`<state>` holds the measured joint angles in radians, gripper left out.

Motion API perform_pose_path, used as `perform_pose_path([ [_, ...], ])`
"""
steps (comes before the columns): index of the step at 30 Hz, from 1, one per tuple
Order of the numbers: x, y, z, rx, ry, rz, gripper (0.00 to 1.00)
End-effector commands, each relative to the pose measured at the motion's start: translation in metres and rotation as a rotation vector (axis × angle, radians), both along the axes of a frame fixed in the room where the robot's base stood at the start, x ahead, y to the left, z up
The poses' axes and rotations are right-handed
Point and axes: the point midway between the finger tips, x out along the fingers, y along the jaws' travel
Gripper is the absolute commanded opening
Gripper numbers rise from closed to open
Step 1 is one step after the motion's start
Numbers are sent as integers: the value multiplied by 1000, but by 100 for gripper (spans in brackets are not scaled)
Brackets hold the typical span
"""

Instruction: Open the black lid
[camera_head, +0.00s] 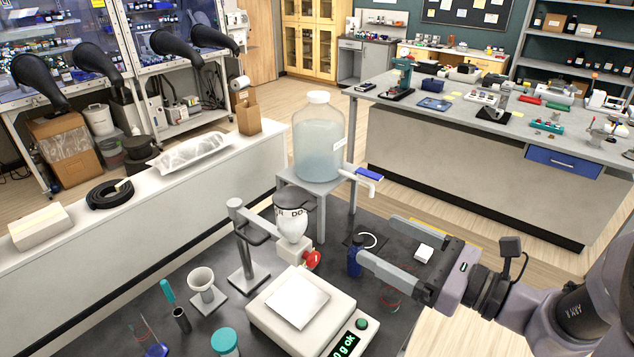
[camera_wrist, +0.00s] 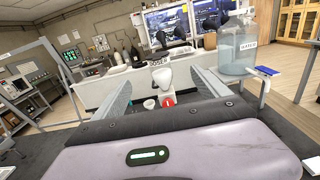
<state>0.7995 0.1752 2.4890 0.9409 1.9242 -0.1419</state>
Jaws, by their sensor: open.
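The black lid (camera_head: 295,201) appears as a dark grey-black cap on top of a white, labelled bulb-shaped hopper (camera_head: 292,226). The hopper sits above a red knob (camera_head: 312,260), beside a grey stand (camera_head: 246,250). Whether the lid is fully down is too small to tell. In the wrist view the hopper (camera_wrist: 163,77) and red knob (camera_wrist: 167,103) lie ahead, between the finger lines; the lid there is hard to make out. My gripper (camera_head: 378,240) is open and empty, to the right of the hopper and apart from it. Its fingers also show in the wrist view (camera_wrist: 162,72).
A large water carboy (camera_head: 318,142) with a spigot stands on a raised grey stand behind the hopper. A balance (camera_head: 300,308) is in front. A small blue bottle (camera_head: 355,256) is close to my near fingertip. A funnel (camera_head: 203,281) stands at left.

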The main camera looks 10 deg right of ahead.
Motion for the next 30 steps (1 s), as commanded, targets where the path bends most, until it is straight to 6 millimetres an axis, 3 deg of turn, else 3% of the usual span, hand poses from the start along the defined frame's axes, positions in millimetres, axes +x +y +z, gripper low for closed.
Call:
perform_pose_path([
  [18,98,104,-1,-4,1,11,85],
  [24,115,120,-1,-6,1,8,85],
  [30,118,122,-1,-5,2,7,85],
])
